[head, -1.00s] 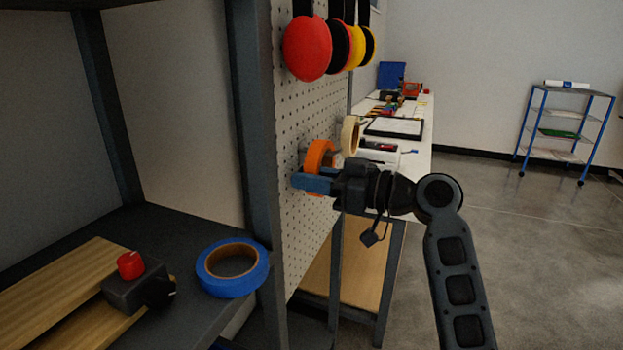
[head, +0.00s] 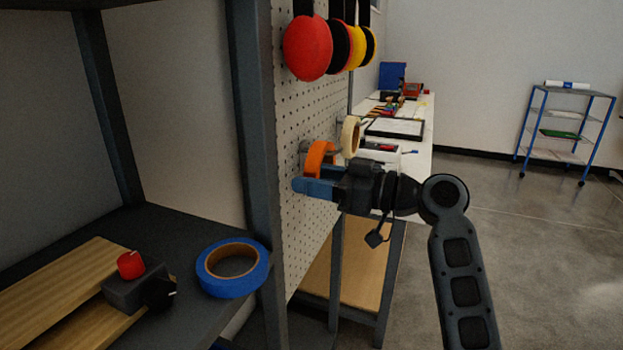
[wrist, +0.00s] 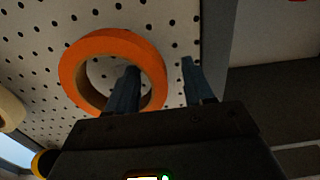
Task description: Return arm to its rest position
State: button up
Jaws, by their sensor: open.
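My gripper (head: 312,187) is at the pegboard, its blue fingers pointing left in the head view. An orange tape roll (head: 318,158) hangs on the pegboard (head: 300,110), just above and behind the fingers. In the wrist view the orange tape roll (wrist: 72,72) is partly covered by one finger, which overlaps its lower right part. Whether the finger touches the roll I cannot tell.
A cream tape roll (head: 349,137) hangs beside the orange one. Red, black and yellow round items (head: 307,48) hang above. A shelf (head: 200,225) at left holds a blue tape roll (head: 212,283) and a red-knobbed device (head: 131,265). Open floor (head: 540,260) lies to the right.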

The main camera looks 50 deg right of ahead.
jog(key=b+v, duration=0.1)
jog(key=v, duration=0.6)
jog(key=s+a+f+m+g+h, duration=0.1)
jog(key=s+a+f+m+h, duration=0.1)
jog(key=a+f+m, duration=0.3)
jog(key=s+a+f+g+h, duration=0.1)
jog(key=s+a+f+h, duration=0.15)
jog(key=f, duration=0.55)
jog(key=s+a+f+m+h, duration=0.2)
jog(key=a+f+m, duration=0.1)
jog(key=f, duration=0.3)
jog(key=s+a+r+n, duration=0.1)
jog(key=s+a, duration=0.4)
jog(key=s, duration=0.6)
jog(key=s+a+r+n, duration=0.1)
jog(key=s+a+n, duration=0.2)
jog(key=s, duration=0.8)
jog(key=shift+s+a+p, duration=0.25)
jog(key=shift+a+p, duration=0.15)
jog(key=shift+a, duration=0.85)
jog(key=shift+r, duration=0.1)
